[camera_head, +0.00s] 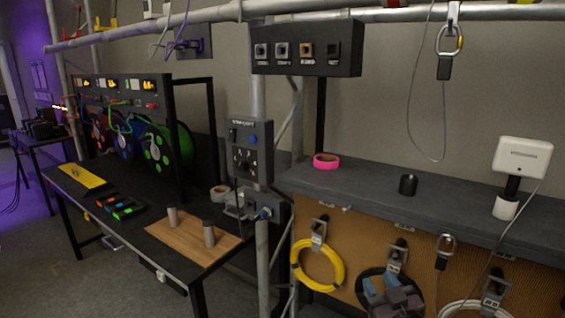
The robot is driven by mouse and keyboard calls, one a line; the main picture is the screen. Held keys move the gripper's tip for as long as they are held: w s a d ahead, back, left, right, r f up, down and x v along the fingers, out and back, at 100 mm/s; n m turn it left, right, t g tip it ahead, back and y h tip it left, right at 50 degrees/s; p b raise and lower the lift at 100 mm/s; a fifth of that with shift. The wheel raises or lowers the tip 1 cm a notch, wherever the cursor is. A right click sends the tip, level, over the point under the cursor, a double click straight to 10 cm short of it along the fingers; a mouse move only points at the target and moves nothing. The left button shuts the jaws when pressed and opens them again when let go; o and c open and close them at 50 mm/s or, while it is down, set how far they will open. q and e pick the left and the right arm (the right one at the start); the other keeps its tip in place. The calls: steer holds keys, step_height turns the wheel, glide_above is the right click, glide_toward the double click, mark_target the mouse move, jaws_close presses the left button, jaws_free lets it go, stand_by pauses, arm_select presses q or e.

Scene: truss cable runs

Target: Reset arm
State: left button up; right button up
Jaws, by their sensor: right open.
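My right gripper (384,284) shows low in the view, right of centre, as a small blue-grey shape at the bottom edge. It is open, and I see nothing between its fingers. It overlaps a black cable coil (365,288) that hangs on the brown panel (345,245); I cannot tell whether they touch. My left gripper is not in view.
A yellow cable coil (296,262) hangs left of my right gripper, and a white coil (452,308) hangs right. Above is a dark shelf (370,184) with pink tape (326,161) and a black cylinder (408,185). A carabiner (448,40) hangs from the truss. A workbench (140,222) stands left.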

steer(key=s+d+f+m+g+h, duration=0.1)
steer(key=s+d+f+g, duration=0.2)
steer(key=s+f, duration=0.8)
steer(key=s+d+f+m+g+h, duration=0.2)
steer(key=s+d+f+g, duration=0.1)
steer(key=s+f, duration=0.8)
steer(key=s+d, duration=0.1)
steer(key=s, duration=0.1)
steer(key=shift+s+f, duration=0.3)
steer(key=shift+f, duration=0.1)
